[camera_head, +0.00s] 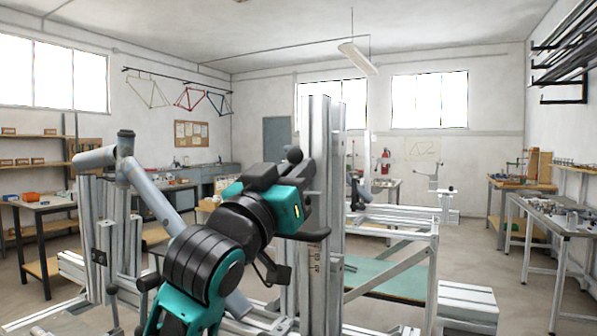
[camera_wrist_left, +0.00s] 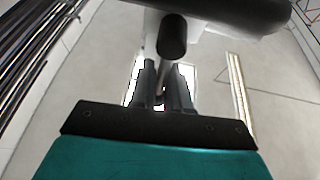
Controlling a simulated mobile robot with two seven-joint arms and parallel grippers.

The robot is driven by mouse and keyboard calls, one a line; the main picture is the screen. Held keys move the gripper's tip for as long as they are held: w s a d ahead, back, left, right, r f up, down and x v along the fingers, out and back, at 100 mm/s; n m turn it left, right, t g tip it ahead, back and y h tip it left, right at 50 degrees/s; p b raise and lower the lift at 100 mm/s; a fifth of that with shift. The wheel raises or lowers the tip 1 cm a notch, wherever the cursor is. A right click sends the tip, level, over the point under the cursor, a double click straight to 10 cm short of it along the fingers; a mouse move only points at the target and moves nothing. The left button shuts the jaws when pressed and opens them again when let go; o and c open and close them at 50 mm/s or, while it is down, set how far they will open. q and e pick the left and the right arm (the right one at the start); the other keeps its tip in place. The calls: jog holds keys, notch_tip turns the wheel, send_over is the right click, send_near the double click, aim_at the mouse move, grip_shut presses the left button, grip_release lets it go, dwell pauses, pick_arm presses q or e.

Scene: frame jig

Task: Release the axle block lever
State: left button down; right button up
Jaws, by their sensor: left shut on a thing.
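My left gripper (camera_head: 301,168) is at the upright aluminium column (camera_head: 318,130) of the jig, its teal and black hand in front of it. In the left wrist view its two fingers (camera_wrist_left: 164,95) are closed together around a thin grey rod. A short dark round grip (camera_wrist_left: 172,36) shows just above the fingers; I take it as part of the axle block lever. The head view shows a black round knob (camera_head: 294,155) at the hand's far end. The hand hides the contact there, and the axle block cannot be made out. My right gripper is in neither view.
A large dark cylinder (camera_wrist_left: 225,10) crosses close above the fingers. A thick grey tube (camera_head: 150,190) slants behind my left arm. Aluminium rails (camera_head: 390,215) run right of the column. Workbenches (camera_head: 553,222) line the right wall, with open floor before them.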

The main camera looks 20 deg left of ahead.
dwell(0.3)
pick_arm(q)
jog(key=c, duration=1.2)
grip_release()
jog(key=b+v, duration=1.3)
jog(key=b, duration=0.1)
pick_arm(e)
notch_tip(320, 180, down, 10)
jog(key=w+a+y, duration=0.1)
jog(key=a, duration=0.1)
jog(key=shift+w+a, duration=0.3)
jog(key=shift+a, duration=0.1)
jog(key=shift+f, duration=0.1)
